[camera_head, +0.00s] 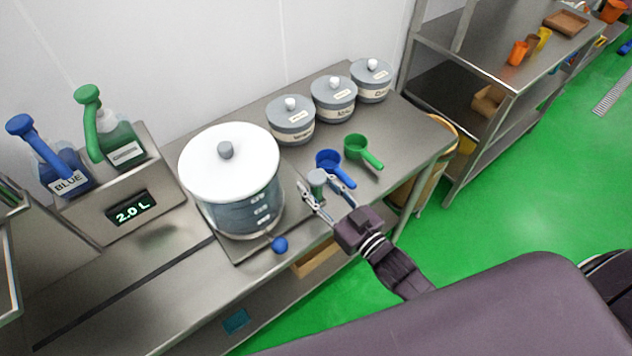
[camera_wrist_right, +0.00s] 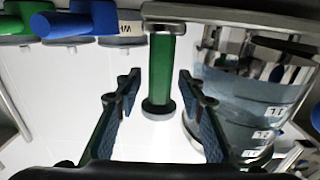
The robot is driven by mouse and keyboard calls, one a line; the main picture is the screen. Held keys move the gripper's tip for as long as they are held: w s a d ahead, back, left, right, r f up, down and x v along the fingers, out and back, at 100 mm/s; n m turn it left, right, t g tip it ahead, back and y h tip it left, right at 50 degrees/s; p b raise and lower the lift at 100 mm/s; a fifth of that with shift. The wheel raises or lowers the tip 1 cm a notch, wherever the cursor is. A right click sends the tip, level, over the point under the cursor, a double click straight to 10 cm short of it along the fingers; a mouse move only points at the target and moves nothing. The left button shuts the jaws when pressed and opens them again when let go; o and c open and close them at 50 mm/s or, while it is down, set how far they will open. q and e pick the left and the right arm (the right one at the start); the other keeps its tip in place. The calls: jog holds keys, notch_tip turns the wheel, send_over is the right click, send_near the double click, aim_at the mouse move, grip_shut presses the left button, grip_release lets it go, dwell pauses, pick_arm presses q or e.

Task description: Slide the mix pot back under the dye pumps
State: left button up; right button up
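The mix pot (camera_head: 235,195) is a clear, marked vessel with a white lid and grey knob. It stands on a flat metal plate (camera_head: 240,250) on the bench, and part of it also shows in the right wrist view (camera_wrist_right: 235,100). A short green-grey upright handle (camera_head: 317,178) stands right of the pot; in the right wrist view it is a green post (camera_wrist_right: 161,70). My right gripper (camera_head: 322,190) is open, its fingers spread either side of the handle, with visible gaps. The blue dye pump (camera_head: 35,140) and green dye pump (camera_head: 95,120) stand left of the pot. My left gripper is out of view.
A display reading 2.0 L (camera_head: 131,208) fronts the pump stand. A blue scoop (camera_head: 330,162) and green scoop (camera_head: 357,147) lie right of the handle. Several lidded grey canisters (camera_head: 290,122) line the wall side. Between pumps and pot, the bench (camera_head: 165,255) looks clear.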

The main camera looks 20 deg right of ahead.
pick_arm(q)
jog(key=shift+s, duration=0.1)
pick_arm(e)
jog(key=shift+w, duration=0.1)
jog(key=shift+c, duration=0.4)
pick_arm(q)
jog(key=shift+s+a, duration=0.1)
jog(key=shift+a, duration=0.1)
pick_arm(e)
grip_shut()
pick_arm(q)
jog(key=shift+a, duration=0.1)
pick_arm(e)
jog(key=shift+a, duration=0.2)
